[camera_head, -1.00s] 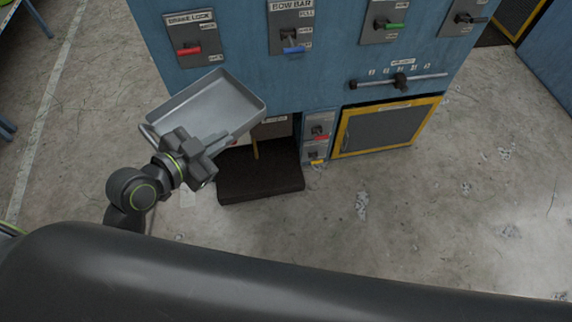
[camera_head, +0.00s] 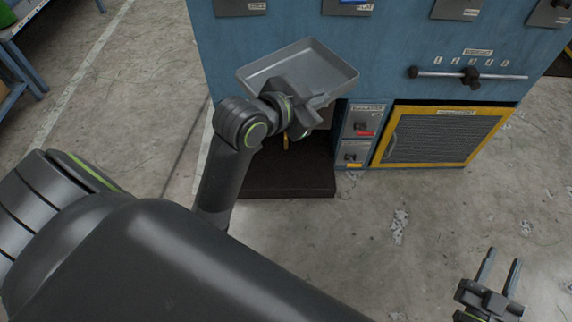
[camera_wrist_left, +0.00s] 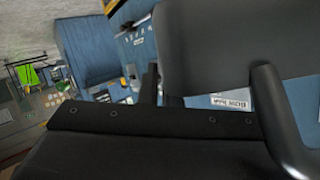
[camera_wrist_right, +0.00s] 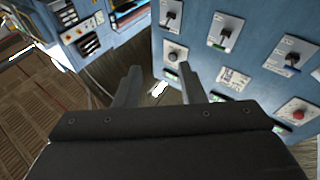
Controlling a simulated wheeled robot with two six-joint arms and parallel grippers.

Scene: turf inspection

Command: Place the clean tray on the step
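The clean tray (camera_head: 312,62) is a shallow grey metal pan, empty, held in the air in front of the blue machine in the head view. My left gripper (camera_head: 305,112) is shut on its near side; the exact grip is partly hidden by the wrist. In the left wrist view the tray (camera_wrist_left: 235,45) fills the upper right, beside the fingers (camera_wrist_left: 160,85). The step (camera_head: 285,182) is a low dark block on the floor at the machine's foot, below the tray and partly hidden by my left arm. My right gripper (camera_head: 499,272) is open and empty, low at the right.
The blue machine (camera_head: 300,25) stands behind the step, with levers, a slider (camera_head: 470,75) and a yellow-framed grille (camera_head: 445,137). Concrete floor with paper scraps (camera_head: 399,225) is open at the right. A blue-framed table (camera_head: 20,50) stands at the far left.

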